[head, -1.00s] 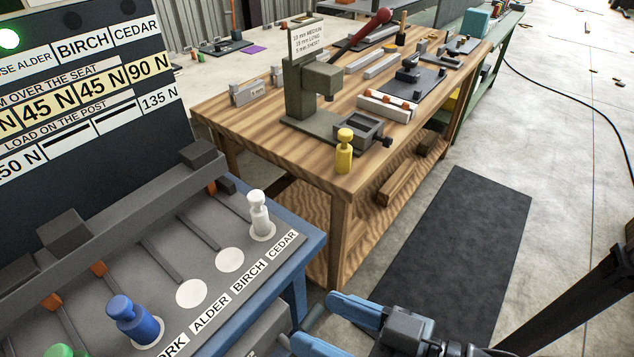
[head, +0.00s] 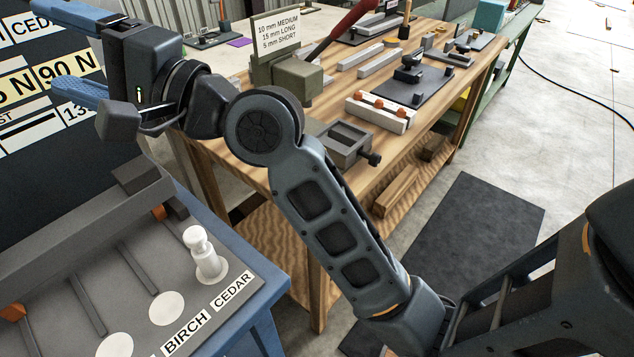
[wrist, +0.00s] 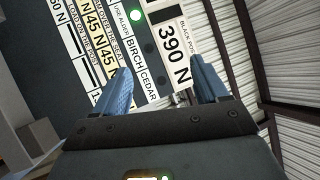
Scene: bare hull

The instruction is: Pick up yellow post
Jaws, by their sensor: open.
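The yellow post does not show in either current view; my raised arm covers the near corner of the wooden bench (head: 215,150), where it stood in the earlier head view. My gripper (head: 46,46) is at the upper left of the head view, in front of the dark sign board. Its blue fingers are spread with nothing between them. The wrist view also shows my gripper (wrist: 157,78) open and empty, facing the board with its "390 N" label and the ribbed wall.
A white post (head: 205,255) stands at the CEDAR spot of the grey rack at lower left. A grey-green press (head: 285,75) with a red lever and a vise (head: 345,143) are on the bench. A dark mat (head: 465,225) lies on open floor to the right.

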